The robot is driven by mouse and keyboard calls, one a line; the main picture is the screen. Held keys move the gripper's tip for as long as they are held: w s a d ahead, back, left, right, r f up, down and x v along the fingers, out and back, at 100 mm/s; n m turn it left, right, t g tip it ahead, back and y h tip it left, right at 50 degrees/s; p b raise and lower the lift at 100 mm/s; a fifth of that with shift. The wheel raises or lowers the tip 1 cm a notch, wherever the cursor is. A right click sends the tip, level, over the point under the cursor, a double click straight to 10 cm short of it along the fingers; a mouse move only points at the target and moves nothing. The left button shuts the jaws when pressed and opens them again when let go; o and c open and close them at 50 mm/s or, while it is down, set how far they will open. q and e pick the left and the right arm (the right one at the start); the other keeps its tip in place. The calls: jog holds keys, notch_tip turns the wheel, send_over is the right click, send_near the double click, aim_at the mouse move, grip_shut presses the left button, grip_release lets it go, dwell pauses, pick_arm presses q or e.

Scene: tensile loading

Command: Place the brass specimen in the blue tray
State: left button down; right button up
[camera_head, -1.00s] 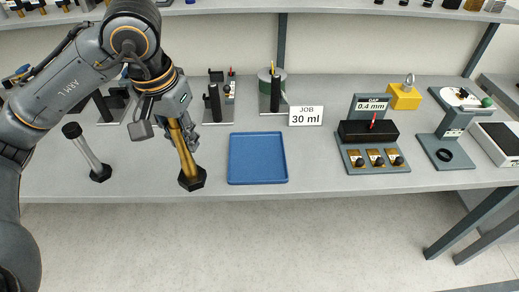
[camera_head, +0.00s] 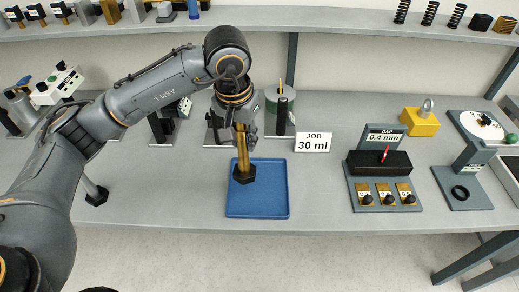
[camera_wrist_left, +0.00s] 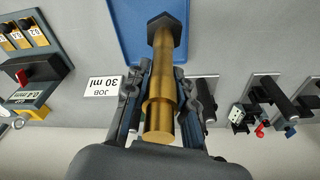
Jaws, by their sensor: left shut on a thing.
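The brass specimen (camera_head: 241,152) is a gold rod with a black hexagonal end, held upright over the left part of the blue tray (camera_head: 268,202). My left gripper (camera_head: 244,134) is shut on its upper part. In the left wrist view the brass specimen (camera_wrist_left: 163,85) lies between the two fingers of the left gripper (camera_wrist_left: 155,95), and the blue tray (camera_wrist_left: 125,30) shows behind it. I cannot tell whether the black end touches the tray floor. My right gripper is not in view.
A silver specimen with a black base (camera_head: 96,193) stands left of the tray, partly behind my arm. A "JOB 30 ml" sign (camera_head: 313,142) stands behind the tray. A gap gauge stand (camera_head: 380,164) is to the right. The bench between them is clear.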

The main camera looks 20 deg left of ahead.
aim_at(244, 172)
pick_arm(q)
jog(key=w+d+f+p, duration=0.2)
jog(key=w+f+p, duration=0.1)
jog(key=f, duration=0.5)
jog(key=shift+w+d+f, duration=0.15)
jog(key=shift+d, duration=0.2)
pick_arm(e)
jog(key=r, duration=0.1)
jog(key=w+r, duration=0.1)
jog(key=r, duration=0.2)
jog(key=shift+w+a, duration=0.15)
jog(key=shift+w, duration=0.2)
pick_arm(q)
jog(key=shift+f, duration=0.15)
jog(key=c, duration=1.1)
grip_release()
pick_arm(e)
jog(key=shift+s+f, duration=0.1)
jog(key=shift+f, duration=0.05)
